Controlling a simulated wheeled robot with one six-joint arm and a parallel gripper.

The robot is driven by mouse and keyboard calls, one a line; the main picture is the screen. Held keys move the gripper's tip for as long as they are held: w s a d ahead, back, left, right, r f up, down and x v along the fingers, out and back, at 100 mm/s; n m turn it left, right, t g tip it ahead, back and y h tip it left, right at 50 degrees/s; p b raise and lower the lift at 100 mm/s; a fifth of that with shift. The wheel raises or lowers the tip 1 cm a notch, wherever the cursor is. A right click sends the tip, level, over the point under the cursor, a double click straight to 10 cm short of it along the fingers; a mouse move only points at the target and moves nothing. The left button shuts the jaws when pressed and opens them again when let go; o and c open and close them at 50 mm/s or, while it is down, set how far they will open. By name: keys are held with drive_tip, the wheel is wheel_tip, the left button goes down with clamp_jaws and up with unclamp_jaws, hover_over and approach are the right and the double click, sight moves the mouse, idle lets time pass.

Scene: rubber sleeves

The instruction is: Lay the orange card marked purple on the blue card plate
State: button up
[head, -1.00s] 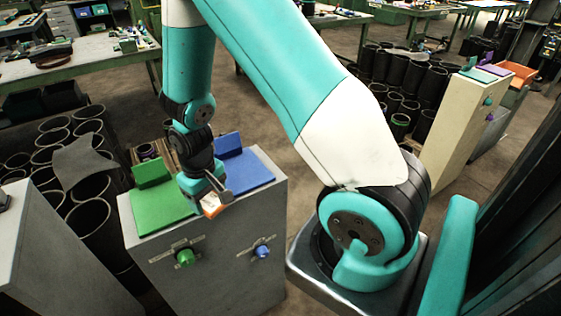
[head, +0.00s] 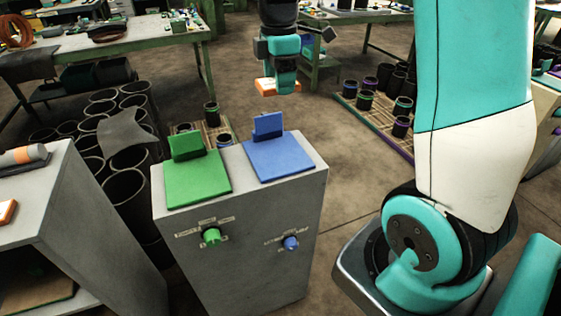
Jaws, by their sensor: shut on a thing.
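My gripper (head: 280,84) hangs in the air in the head view, above and beyond the grey cabinet's back right edge. It is shut on an orange card (head: 265,88), which shows an orange edge and a pale face. The purple mark cannot be made out. The blue card plate (head: 287,160) lies flat on the right of the grey cabinet top, with a blue upright block at its back. It is empty. The card appears apart from the plate, higher in the picture.
A green plate (head: 197,186) with an upright block sits left of the blue one on the grey cabinet (head: 236,245). A grey shelf unit (head: 70,205) stands at left. Black sleeves crowd behind.

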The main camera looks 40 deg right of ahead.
sight(280, 157)
drive_tip(key=shift+s+d+f, duration=0.1)
drive_tip(key=shift+f, duration=0.1)
wheel_tip(280, 157, down, 19)
drive_tip(key=shift+f+p, duration=0.1)
drive_tip(key=shift+p, duration=0.4)
drive_tip(key=o, duration=0.9)
drive_tip(key=shift+o, duration=0.2)
wheel_tip(280, 157, up, 12)
drive_tip(key=b, duration=0.1)
drive_tip(key=s+a+r+m+y, duration=0.1)
drive_tip(key=s+a+r, duration=0.2)
drive_tip(key=a, duration=0.3)
drive_tip(key=s+a+r+m+y, duration=0.1)
drive_tip(key=s+a+r, duration=0.1)
drive_tip(key=s+a, duration=0.3)
drive_tip(key=s+a+r+m+y, duration=0.2)
drive_tip(key=s+a+m, duration=0.3)
drive_tip(key=s+a, duration=0.6)
drive_tip(key=s+r, duration=0.1)
drive_tip(key=s, duration=0.2)
drive_tip(key=shift+a, duration=0.2)
